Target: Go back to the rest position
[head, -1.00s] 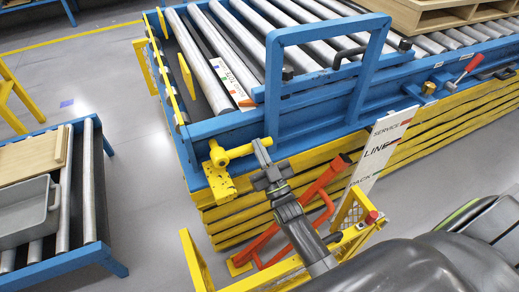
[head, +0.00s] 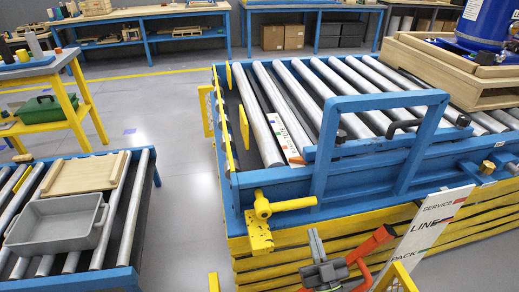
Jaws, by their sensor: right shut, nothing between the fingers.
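My right gripper (head: 316,243) is at the bottom edge, right of centre. Its fingers are together with nothing between them, pointing up in the picture toward the blue conveyor frame. It appears in front of the yellow lift base (head: 290,270), left of the orange bar (head: 372,246). I cannot tell whether it touches anything. My left gripper is not in view.
A roller conveyor (head: 340,172) with a blue gate frame (head: 321,160) and yellow handle (head: 285,204) stands close ahead. A wooden pallet (head: 440,72) bears a blue tank (head: 487,25). A grey bin (head: 60,225) sits on left rollers. Floor (head: 180,160) between them is clear.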

